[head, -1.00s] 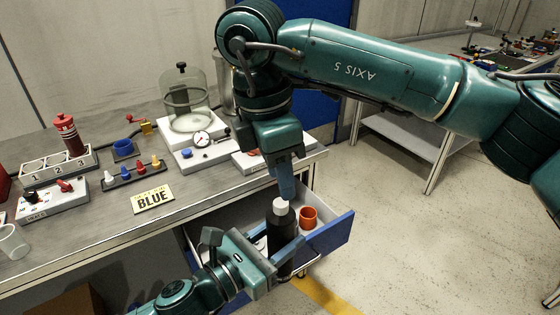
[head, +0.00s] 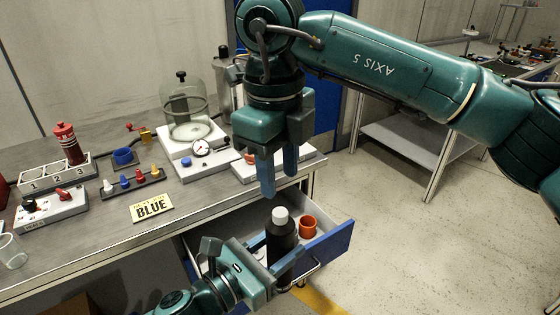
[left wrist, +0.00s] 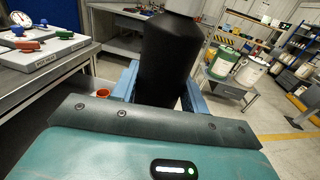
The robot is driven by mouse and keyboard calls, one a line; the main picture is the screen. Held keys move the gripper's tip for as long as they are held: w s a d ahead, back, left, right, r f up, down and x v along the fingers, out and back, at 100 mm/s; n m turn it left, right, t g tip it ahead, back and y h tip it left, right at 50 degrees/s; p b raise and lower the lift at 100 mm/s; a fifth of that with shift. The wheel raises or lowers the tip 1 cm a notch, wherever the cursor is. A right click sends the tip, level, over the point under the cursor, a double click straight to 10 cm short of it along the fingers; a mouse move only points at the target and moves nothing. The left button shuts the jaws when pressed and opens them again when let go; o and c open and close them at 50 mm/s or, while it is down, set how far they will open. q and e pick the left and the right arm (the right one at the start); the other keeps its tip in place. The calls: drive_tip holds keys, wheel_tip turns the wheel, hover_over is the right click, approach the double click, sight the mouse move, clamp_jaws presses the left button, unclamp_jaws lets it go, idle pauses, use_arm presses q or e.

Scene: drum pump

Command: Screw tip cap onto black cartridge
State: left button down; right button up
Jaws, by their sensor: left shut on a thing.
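The black cartridge (head: 281,240) stands upright in my left gripper (head: 276,262), whose blue fingers are shut around its sides. It also shows close up in the left wrist view (left wrist: 167,60). A white tip cap (head: 280,214) sits on top of the cartridge; I cannot tell how tightly it is seated. My right gripper (head: 279,184) is above the cap and apart from it. Its two blue fingers point down, spread, with nothing visible between them.
The open drawer (head: 335,240) is behind the cartridge, with an orange cup (head: 308,226) in it.

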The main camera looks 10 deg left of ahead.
sight(280, 212)
drive_tip(key=n, duration=0.4)
drive_tip(key=shift+r, duration=0.2)
drive_tip(key=n, duration=0.5)
drive_tip(key=shift+r, duration=0.25)
drive_tip(key=shift+f, duration=4.05)
clamp_jaws()
drive_tip(key=shift+o, duration=0.7)
unclamp_jaws()
